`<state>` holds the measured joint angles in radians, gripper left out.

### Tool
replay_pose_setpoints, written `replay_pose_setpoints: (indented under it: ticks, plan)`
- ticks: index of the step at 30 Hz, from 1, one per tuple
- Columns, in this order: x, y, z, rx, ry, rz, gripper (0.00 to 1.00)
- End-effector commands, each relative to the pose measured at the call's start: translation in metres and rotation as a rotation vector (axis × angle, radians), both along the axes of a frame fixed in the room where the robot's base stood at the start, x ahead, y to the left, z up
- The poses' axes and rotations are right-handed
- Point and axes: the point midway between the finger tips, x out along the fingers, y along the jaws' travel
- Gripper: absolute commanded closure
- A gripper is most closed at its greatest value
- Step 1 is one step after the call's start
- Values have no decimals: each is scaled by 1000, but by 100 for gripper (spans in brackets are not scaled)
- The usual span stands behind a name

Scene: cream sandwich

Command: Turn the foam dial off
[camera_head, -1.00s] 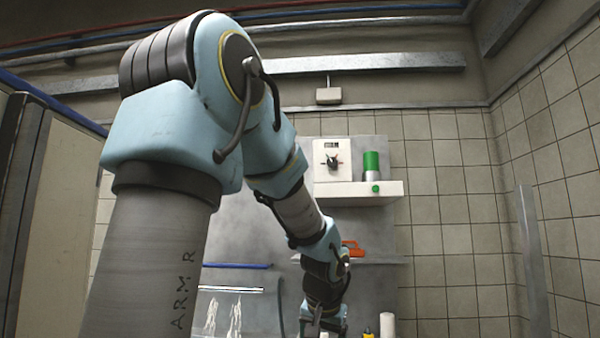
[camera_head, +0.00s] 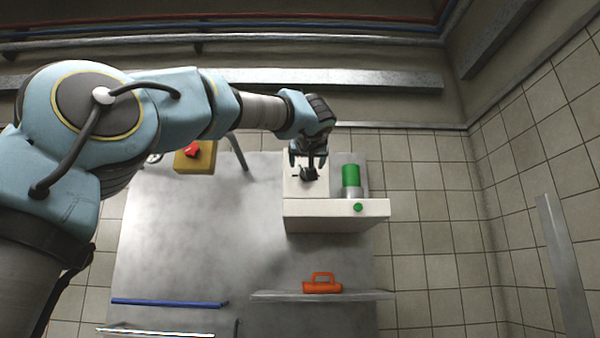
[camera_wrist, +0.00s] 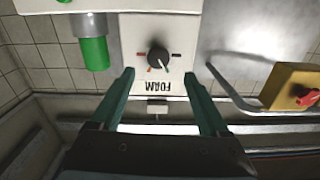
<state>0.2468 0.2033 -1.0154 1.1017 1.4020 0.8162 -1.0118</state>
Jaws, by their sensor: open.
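The foam dial (camera_wrist: 158,58) is a round black knob with a pointer on a white panel, above an upside-down FOAM label (camera_wrist: 160,85) in the wrist view. Orange or red and dark marks lie beside the knob. In the head view the dial (camera_head: 309,174) is partly hidden by my gripper (camera_head: 308,160). In the wrist view my gripper (camera_wrist: 163,72) is open, its two teal fingers pointing at the panel on either side of the label and apart from each other. The knob lies between and a little beyond the fingertips. I cannot tell whether they touch the panel.
A green-topped cylinder (camera_head: 351,176) and a green button (camera_head: 358,207) are right of the dial on the white unit (camera_head: 335,212). A yellow box with a red knob (camera_head: 195,157) is on the left. An orange-handled thing (camera_head: 322,284) sits on a lower shelf (camera_head: 270,295).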

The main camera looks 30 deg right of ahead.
Motion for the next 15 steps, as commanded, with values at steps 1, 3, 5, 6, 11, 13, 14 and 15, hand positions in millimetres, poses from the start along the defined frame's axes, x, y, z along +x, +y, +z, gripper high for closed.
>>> replay_pose_setpoints:
  ticks: [1, 3, 5, 6, 11, 13, 14, 15]
  plan:
    - [10, -5, 3, 1, 6, -3, 21]
    - [22, -11, 3, 2, 6, -3, 21]
    - [32, -15, 3, 1, 5, -2, 21]
    - [38, -18, 3, 1, 5, -2, 21]
    - [58, -28, 3, 0, 3, -2, 21]
    - [64, -30, 2, 1, 3, -2, 21]
    - [66, -31, 2, 2, 2, -2, 21]
    - [68, -32, 1, 2, 2, -2, 21]
